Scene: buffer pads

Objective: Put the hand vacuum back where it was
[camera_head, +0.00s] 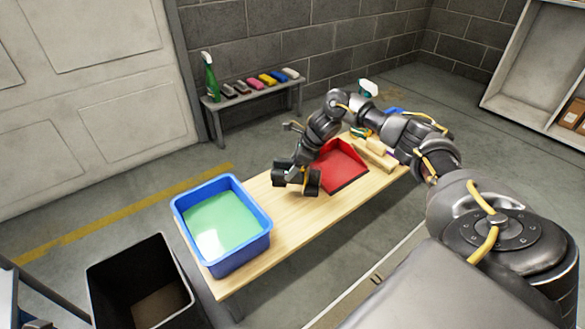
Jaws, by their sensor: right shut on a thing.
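My right gripper (296,180) is low over the middle of the wooden bench, between the blue tub and the red dustpan. It is shut on a small dark thing that I cannot tell clearly from the dark fingers. I cannot make out a hand vacuum anywhere in this view. My left gripper is not in view.
The blue tub (222,262) with green contents stands on the left end of the wooden bench (290,228). A red dustpan (344,170) lies beyond the gripper. A black bin (135,262) stands at lower left. A rear bench (252,99) holds a green spray bottle (209,76) and several coloured blocks.

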